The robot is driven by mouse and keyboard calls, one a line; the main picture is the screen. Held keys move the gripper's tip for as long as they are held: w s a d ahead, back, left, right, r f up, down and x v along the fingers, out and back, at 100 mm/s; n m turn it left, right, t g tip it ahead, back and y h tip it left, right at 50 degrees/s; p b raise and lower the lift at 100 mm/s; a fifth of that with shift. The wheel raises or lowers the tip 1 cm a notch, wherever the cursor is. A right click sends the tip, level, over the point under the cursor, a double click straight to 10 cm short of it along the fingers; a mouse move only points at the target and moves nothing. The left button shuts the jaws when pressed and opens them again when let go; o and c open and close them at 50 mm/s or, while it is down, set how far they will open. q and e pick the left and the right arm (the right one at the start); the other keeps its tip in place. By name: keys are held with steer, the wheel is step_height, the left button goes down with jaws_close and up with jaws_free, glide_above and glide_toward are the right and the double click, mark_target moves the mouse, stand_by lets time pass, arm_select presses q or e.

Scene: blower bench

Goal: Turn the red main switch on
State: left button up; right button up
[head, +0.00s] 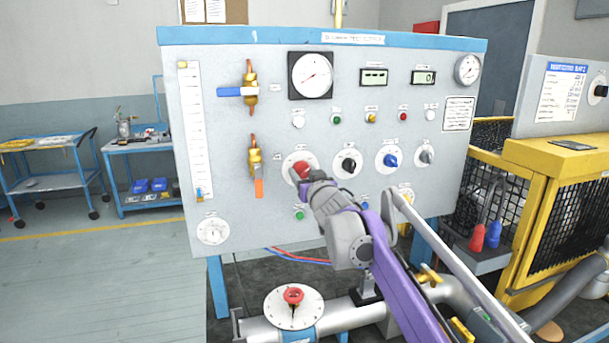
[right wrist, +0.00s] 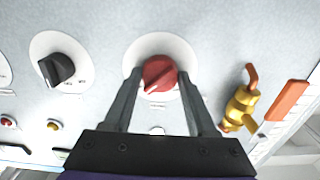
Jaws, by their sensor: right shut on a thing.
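The red main switch (head: 301,171) is a red rotary knob on a round white plate, on the grey panel (head: 235,210). In the right wrist view the red switch (right wrist: 160,73) sits between the two fingers of my right gripper (right wrist: 158,85), which is shut on it. A pale pointer mark on the knob points down and to the left in that view. In the head view my right gripper (head: 310,182) covers the lower right of the switch. My left gripper is not in view.
A black knob (head: 348,164) and a blue knob (head: 390,160) stand to the right of the switch. A brass valve with an orange handle (head: 259,187) is close on its left. A red-knobbed dial (head: 293,296) is below the panel.

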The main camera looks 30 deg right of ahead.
steer(key=o, duration=1.4)
steer(key=shift+c, duration=0.2)
steer(key=b+v, duration=0.1)
steer(key=v, duration=0.9)
steer(key=shift+s, duration=0.4)
